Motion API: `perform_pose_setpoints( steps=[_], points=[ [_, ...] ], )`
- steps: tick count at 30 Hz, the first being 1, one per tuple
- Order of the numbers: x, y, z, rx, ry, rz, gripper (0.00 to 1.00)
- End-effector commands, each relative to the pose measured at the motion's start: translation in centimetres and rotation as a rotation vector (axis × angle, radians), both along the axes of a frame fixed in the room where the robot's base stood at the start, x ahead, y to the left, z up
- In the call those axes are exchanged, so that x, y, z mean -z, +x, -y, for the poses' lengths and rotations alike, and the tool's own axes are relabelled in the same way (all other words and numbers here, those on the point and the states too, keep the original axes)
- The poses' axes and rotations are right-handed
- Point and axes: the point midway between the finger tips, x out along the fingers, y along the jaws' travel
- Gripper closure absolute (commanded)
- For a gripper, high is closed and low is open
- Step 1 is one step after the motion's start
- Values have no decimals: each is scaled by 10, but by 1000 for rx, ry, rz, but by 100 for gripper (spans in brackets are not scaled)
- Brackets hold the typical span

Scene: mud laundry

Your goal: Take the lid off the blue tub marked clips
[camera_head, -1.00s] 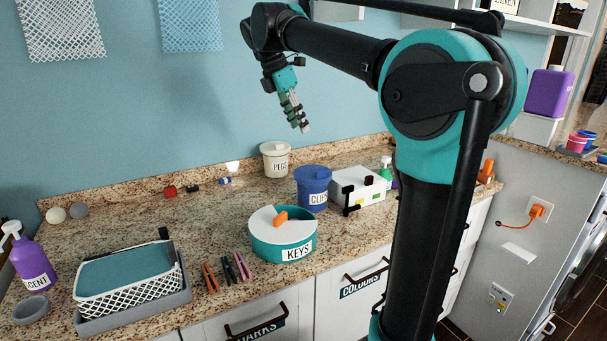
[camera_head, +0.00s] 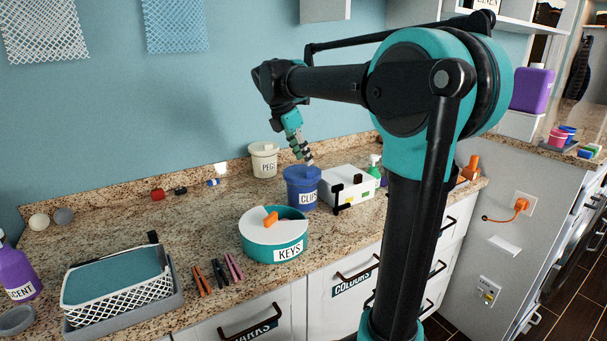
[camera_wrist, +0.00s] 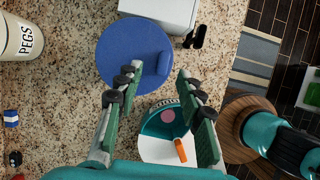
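The blue tub marked CLIPS (camera_head: 300,194) stands upright on the granite counter with its round blue lid (camera_head: 300,173) on. In the wrist view the lid (camera_wrist: 125,45) fills the upper middle, with a raised blue grip (camera_wrist: 164,62) near its right side. My gripper (camera_head: 309,162) is at the lid in the head view, reaching down from upper left. In the wrist view my gripper (camera_wrist: 155,73) is open and empty, its fingertips apart on either side of the raised grip. I cannot tell whether the fingers touch the lid.
A white box (camera_head: 348,179) with black fittings is close on the right. The PEGS tub (camera_head: 264,161) is behind. Clothes pegs (camera_head: 218,272) and a basket (camera_head: 118,290) lie at left.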

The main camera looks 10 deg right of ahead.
Motion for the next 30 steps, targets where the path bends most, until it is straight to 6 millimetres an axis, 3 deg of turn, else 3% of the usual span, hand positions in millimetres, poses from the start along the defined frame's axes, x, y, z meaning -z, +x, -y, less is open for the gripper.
perform_pose_setpoints(
  steps=[9, 19, 28, 30],
  points=[
    [38, 2, 17, 1, 0, 0, 62],
    [46, 3, 20, 1, 0, 0, 62],
    [45, 3, 19, 1, 0, 0, 98],
    [45, 3, 19, 1, 0, 0, 100]
  ],
)
